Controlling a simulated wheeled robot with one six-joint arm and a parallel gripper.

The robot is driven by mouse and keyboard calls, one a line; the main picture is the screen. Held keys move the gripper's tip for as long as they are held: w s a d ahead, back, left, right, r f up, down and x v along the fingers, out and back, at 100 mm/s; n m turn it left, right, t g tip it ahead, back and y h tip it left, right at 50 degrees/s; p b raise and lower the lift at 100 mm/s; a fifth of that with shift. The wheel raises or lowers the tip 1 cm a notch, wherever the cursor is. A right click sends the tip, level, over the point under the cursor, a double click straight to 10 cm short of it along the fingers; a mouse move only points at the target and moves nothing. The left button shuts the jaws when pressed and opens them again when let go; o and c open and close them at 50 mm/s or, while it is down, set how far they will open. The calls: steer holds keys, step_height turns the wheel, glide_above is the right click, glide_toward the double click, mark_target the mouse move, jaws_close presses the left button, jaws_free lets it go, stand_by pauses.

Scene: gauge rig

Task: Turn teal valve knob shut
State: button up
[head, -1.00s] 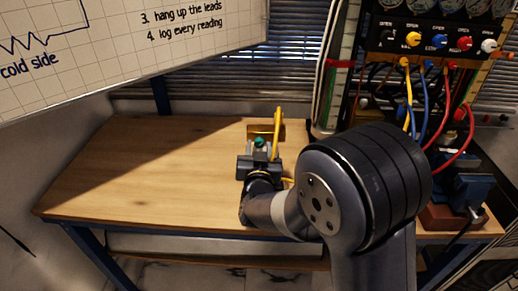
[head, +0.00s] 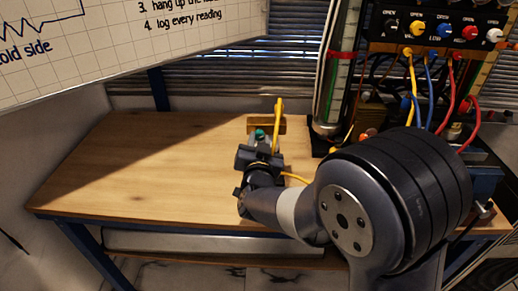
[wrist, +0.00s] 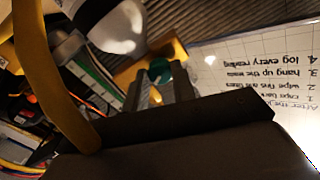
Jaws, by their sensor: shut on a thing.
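The teal valve knob (head: 260,133) shows as a small patch at the end of my gripper (head: 259,139), near the back of the wooden table. In the wrist view the teal knob (wrist: 160,69) sits between the two fingertips of my gripper (wrist: 161,77), which is shut on it. The fingers hide part of the knob, and its angle cannot be told. A yellow-brown block (head: 283,124) stands just behind it. My arm reaches in from the front right.
A yellow cable (head: 278,125) rises beside the gripper and crosses close to the wrist camera. The gauge rig panel (head: 430,50) with coloured knobs and hanging leads stands at the right. A whiteboard (head: 110,50) hangs at upper left. The table's left part (head: 130,170) is clear.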

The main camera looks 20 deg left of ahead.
steer(key=m+b, duration=0.3)
steer(key=b, duration=0.1)
steer(key=shift+f+m, duration=0.2)
steer(key=shift+m, duration=0.2)
steer(key=shift+r+m+b, duration=0.1)
steer(key=shift+m+b, duration=0.7)
steer(key=shift+b, duration=0.25)
steer(key=shift+r, duration=0.1)
steer(key=o, duration=1)
steer(key=v, duration=1)
steer(key=shift+s, duration=0.4)
